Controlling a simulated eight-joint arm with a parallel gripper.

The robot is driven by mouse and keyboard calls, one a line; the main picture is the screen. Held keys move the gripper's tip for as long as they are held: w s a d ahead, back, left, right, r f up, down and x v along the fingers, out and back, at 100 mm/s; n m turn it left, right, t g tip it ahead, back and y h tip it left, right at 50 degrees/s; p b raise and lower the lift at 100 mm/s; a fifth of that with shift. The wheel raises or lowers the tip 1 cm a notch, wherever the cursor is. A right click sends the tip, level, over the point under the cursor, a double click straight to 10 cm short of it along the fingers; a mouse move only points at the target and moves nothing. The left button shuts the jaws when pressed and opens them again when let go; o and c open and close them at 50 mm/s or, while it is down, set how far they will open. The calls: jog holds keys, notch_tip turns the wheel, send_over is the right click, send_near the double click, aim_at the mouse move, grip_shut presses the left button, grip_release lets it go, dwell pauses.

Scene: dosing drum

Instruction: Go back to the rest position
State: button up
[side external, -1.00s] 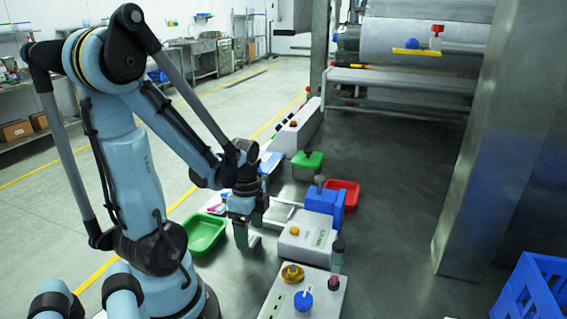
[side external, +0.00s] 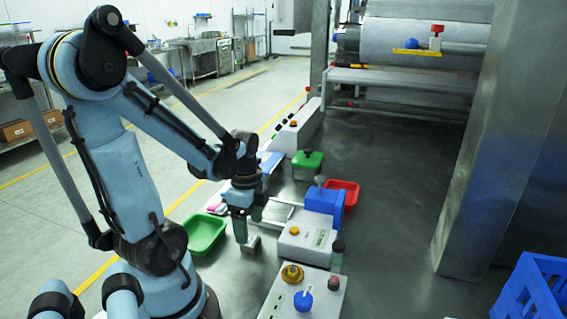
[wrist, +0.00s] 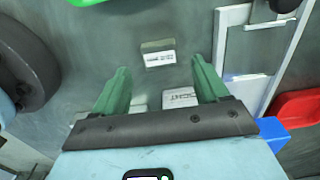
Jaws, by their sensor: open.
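My gripper (side external: 248,228) hangs pointing down over the metal table, between the green tray and the blue-and-grey device. In the wrist view its two green fingers (wrist: 163,82) are spread wide with nothing held between them. A small grey labelled block (wrist: 158,55) lies beyond the fingertips, and a second pale labelled block (wrist: 180,98) shows between the fingers, nearer the palm. In the side view a small block (side external: 253,244) stands on the table just by the fingertips; whether they touch it cannot be told.
A green tray (side external: 205,234) is left of my gripper. A blue block device (side external: 325,203), red tray (side external: 352,188) and grey box with an orange knob (side external: 294,232) are to its right. A control box (side external: 301,303) is in front.

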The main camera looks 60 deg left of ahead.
jog(key=d+r, duration=0.4)
jog(key=d, duration=0.2)
jog(key=shift+w+d, duration=0.25)
jog(key=shift+w, duration=0.1)
jog(key=shift+a+f, duration=0.1)
jog(key=shift+a, duration=0.05)
send_over(250, 240)
notch_tip(250, 240, down, 4)
jog(key=shift+f, duration=1.45)
